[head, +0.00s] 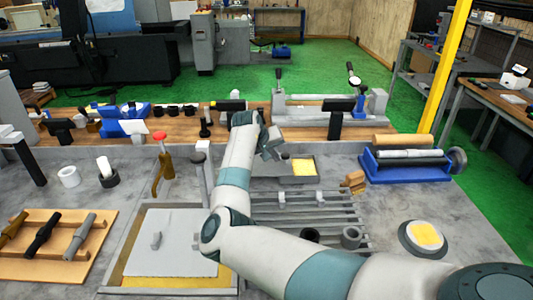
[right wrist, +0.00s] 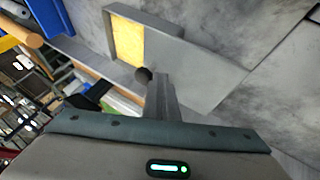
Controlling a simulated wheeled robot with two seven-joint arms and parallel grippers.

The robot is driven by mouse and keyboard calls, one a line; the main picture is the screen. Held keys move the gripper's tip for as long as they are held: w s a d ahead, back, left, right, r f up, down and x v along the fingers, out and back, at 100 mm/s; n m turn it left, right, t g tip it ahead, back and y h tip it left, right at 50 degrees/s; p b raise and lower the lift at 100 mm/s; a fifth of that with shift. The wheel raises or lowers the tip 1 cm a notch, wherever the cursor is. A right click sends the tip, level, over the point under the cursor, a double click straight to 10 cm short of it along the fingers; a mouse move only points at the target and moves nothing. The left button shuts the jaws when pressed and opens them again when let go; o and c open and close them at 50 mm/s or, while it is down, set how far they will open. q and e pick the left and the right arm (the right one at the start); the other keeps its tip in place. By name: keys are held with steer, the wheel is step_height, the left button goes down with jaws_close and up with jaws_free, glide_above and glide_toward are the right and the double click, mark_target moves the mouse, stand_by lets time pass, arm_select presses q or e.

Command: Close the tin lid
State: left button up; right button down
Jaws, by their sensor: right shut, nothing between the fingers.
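A shallow grey rectangular tin (head: 315,177) with a yellow inside lies mid-bench in the head view. A flat grey lid (right wrist: 200,75) appears to cover part of it in the right wrist view, leaving a yellow strip (right wrist: 128,42) exposed at one end. A small dark round knob (right wrist: 143,75) shows beside my fingertips. My right gripper (head: 274,148) is shut and empty, just over the tin's left, far side; it also shows in the right wrist view (right wrist: 162,80). I cannot tell whether it touches the lid. My left gripper is not in view.
A larger grey panel (head: 170,238) with a small handle lies in a tray at front left. A slotted grey rack (head: 310,215) lies nearer than the tin. A blue roller stand (head: 405,168) and a round yellow-topped disc (head: 425,237) stand to the right.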

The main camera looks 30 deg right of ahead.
steer(key=s+d+p, duration=0.1)
steer(key=s+d, duration=0.1)
steer(key=d, duration=0.1)
steer(key=s+d+p, duration=0.1)
steer(key=s+d, duration=0.1)
steer(key=d, duration=0.1)
steer(key=s+d+p, duration=0.1)
steer(key=d, duration=0.2)
steer(key=shift+s+d+r+p, duration=0.1)
steer(key=shift+s+d+p, duration=0.05)
steer(key=shift+s+p, duration=0.25)
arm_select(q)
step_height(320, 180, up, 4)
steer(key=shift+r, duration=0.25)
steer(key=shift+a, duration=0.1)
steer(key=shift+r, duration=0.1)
